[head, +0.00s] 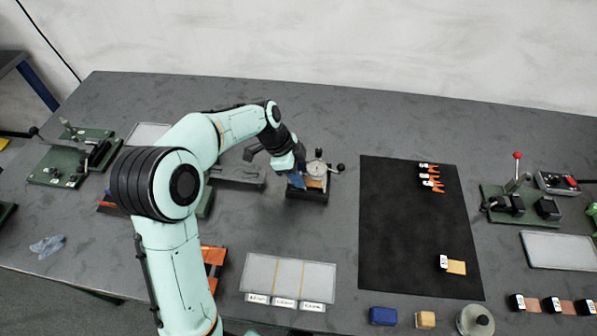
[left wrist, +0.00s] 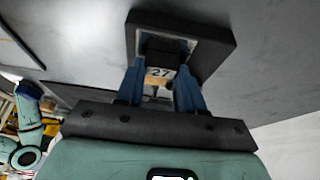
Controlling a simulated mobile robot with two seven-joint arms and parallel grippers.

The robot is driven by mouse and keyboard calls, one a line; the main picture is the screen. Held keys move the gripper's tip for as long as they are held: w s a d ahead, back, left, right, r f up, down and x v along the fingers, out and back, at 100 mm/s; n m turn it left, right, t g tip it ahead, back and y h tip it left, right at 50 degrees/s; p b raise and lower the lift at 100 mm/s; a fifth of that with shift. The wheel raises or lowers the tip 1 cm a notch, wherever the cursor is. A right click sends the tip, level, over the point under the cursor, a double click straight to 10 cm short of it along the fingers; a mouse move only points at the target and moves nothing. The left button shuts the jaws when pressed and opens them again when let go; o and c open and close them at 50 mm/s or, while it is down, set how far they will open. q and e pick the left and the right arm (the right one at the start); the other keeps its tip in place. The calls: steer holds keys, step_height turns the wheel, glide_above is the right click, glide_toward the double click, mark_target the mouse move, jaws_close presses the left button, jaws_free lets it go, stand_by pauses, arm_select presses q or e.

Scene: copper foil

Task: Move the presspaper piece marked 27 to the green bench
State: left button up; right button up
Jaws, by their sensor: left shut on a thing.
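My left gripper (head: 298,178) is at the small dial gauge stand (head: 316,170) near the middle of the table. In the left wrist view, its two blue fingers (left wrist: 160,85) are shut on the presspaper piece marked 27 (left wrist: 159,72). The piece's tan face with its label shows between the fingers, in front of the stand's dark square base (left wrist: 215,35). I cannot tell whether the piece touches the base. No surface is clearly identifiable as the green bench. My right gripper is not clearly seen.
A black mat (head: 410,225) right of the gauge carries orange pieces and one tan piece. A green lever fixture (head: 520,205) stands at the right, another (head: 70,165) at the left. A three-part labelled tray (head: 290,278) lies in front. Bare table lies between gauge and mat.

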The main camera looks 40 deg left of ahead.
arm_select(q)
steer(key=shift+r, duration=0.1)
arm_select(e)
steer(key=shift+f, duration=0.15)
arm_select(q)
steer(key=shift+s+a+b, duration=0.25)
steer(key=shift+s+a, duration=0.2)
steer(key=shift+a, duration=0.35)
steer(key=shift+s+a+b, duration=0.3)
steer(key=shift+s+a, duration=0.1)
steer(key=shift+a, duration=0.4)
steer(key=shift+s+a+b, duration=0.25)
steer(key=shift+s+a, duration=0.2)
steer(key=shift+a, duration=0.35)
arm_select(e)
steer(key=shift+s+f, duration=0.3)
steer(key=shift+f, duration=0.35)
arm_select(q)
steer(key=shift+r, duration=0.15)
step_height(320, 180, up, 7)
steer(key=p, duration=0.4)
arm_select(e)
steer(key=shift+w+r, duration=0.3)
steer(key=shift+r, duration=0.45)
steer(key=shift+w+r, duration=0.35)
steer(key=shift+r, duration=0.4)
steer(key=shift+w+r, duration=0.3)
steer(key=shift+r, duration=0.45)
